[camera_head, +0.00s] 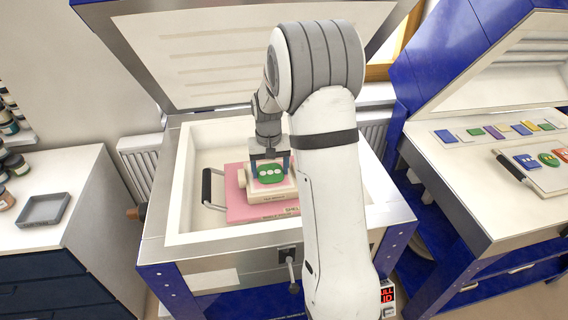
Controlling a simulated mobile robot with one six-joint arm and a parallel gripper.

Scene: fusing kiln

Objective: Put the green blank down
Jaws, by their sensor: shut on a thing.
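The green blank (270,172) is a green piece with white spots on its top. It shows inside the open kiln (206,158), above or on a cream block (284,200) that stands on a pink slab (238,209). My gripper (270,165) points down with one finger on either side of the green blank and is shut on it. I cannot tell whether the blank touches the block below it. My forearm hides the right part of the kiln's inside.
The kiln lid (230,50) stands open behind. A black handle (207,187) rises at the slab's left. On the right, a bench (455,185) carries several coloured pieces and a board with a black handle. A grey tray (44,209) lies on the left cabinet.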

